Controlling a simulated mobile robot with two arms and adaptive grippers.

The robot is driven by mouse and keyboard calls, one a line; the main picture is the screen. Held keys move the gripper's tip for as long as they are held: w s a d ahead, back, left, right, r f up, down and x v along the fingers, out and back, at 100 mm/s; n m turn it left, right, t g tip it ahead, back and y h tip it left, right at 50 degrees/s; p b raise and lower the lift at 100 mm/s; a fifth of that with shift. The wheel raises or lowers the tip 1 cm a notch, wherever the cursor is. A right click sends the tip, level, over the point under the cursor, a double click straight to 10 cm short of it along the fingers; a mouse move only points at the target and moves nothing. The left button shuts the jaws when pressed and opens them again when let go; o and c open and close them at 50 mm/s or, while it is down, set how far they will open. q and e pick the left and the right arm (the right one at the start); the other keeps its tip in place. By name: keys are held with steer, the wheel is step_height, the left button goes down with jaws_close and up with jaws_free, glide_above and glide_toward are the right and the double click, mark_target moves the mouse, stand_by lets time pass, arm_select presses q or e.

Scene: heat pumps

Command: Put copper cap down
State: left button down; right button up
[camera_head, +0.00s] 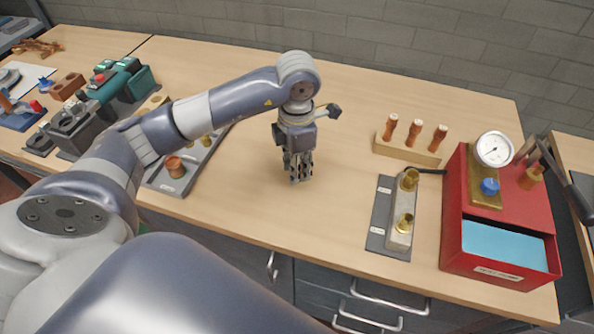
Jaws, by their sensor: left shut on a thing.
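My left gripper (299,178) points down over the middle of the wooden table, left of the grey block with brass fittings. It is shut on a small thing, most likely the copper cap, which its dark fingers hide. I cannot tell whether its tips touch the tabletop. A copper-coloured cup-shaped piece (175,166) stands on the grey tray (172,184) to the left, partly behind my left arm. My right gripper is not in view.
A wooden rack (406,152) holds copper pieces upright at the right. A block with brass fittings (398,232) lies on a dark plate. A red box (452,245) with a gauge (494,149) stands further right. Green-and-grey equipment (118,85) is at left. The table around my gripper is clear.

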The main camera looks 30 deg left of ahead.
mark_target(297, 186)
arm_select(q)
step_height(297, 186, down, 3)
steer(key=shift+s+r+p, duration=0.1)
steer(key=shift+r+p, duration=0.1)
steer(key=shift+p, duration=0.45)
steer(key=shift+f, duration=0.45)
steer(key=shift+f, duration=0.2)
steer(key=c, duration=1.3)
jaws_free()
steer(key=shift+r, duration=0.15)
